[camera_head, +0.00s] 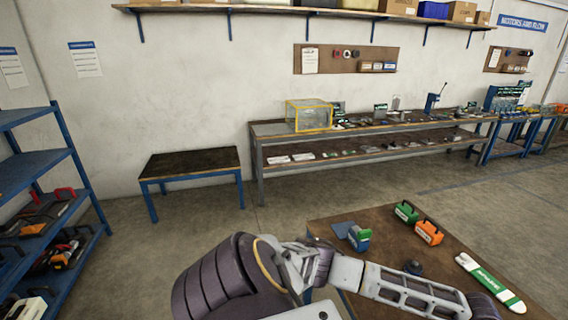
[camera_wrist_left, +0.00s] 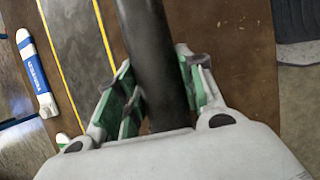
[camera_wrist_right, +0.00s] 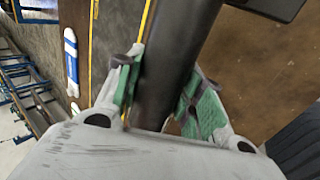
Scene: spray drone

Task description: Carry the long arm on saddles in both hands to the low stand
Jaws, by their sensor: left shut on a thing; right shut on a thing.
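The long arm shows as a thick dark tube. In the left wrist view the tube (camera_wrist_left: 153,50) runs between the green-padded fingers of my left gripper (camera_wrist_left: 162,95), which is shut on it. In the right wrist view the tube (camera_wrist_right: 178,60) lies between the fingers of my right gripper (camera_wrist_right: 160,95), also shut on it. Both ends of the tube are out of view, and I cannot make out the saddles. In the head view I see parts of my own arm but cannot make out the tube or fingertips. A low dark-topped stand (camera_head: 190,163) with blue legs stands empty by the wall.
A brown table (camera_head: 335,225) in front carries a green case (camera_head: 406,212), an orange case (camera_head: 429,233) and a white-and-green bar (camera_head: 490,283). A long workbench (camera_head: 375,128) lines the wall. A blue rack (camera_head: 75,160) stands left. The floor before the stand looks clear.

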